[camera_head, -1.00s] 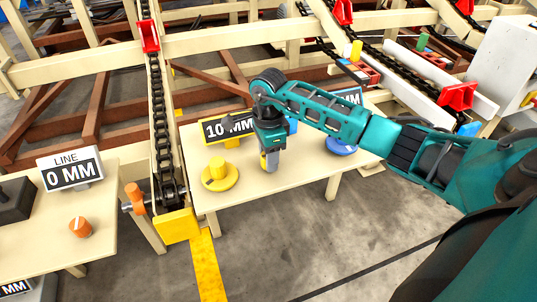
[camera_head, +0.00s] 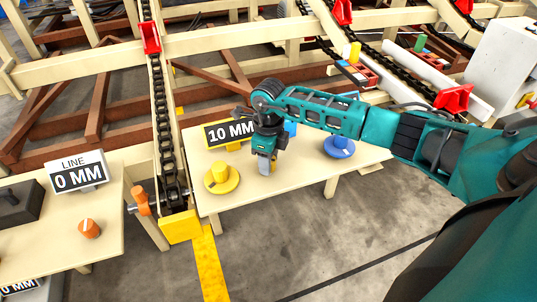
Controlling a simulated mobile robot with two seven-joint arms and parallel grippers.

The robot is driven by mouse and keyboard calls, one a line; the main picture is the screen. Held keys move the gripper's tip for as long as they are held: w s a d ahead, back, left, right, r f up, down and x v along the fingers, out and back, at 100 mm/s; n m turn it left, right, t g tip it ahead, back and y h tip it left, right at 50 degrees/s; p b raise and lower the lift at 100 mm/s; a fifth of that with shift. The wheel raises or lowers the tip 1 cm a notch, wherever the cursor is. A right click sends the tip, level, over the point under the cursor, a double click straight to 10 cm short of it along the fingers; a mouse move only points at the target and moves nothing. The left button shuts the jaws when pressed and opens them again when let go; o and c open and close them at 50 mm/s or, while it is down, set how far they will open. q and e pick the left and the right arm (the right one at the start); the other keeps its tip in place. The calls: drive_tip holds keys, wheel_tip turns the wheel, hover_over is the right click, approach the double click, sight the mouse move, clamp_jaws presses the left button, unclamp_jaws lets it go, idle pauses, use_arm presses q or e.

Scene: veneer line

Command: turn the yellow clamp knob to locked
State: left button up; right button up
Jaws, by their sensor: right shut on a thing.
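My left gripper is not in view.
A blue knob (camera_head: 340,145) on a round base sits on the middle table (camera_head: 300,175), right of my gripper. The 10 MM sign (camera_head: 229,133) stands behind. A left table holds an orange knob (camera_head: 89,229) and a 0 MM sign (camera_head: 77,174). A chain rail runs between the tables.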

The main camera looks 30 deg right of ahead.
drive_tip(key=m+p, duration=0.2)
drive_tip(key=m, duration=0.3)
drive_tip(key=shift+r+m+p, duration=0.15)
drive_tip(key=shift+m+p, duration=0.15)
drive_tip(key=shift+p, duration=0.05)
drive_tip(key=shift+m+p, duration=0.6)
drive_tip(key=shift+m, duration=0.5)
drive_tip(key=shift+m+p, duration=0.45)
drive_tip(key=shift+m, duration=0.45)
drive_tip(key=o, duration=1.1)
drive_tip(key=shift+c, duration=0.2)
wheel_tip(320, 180, up, 13)
drive_tip(key=p, duration=0.2)
drive_tip(key=shift+f, duration=0.2)
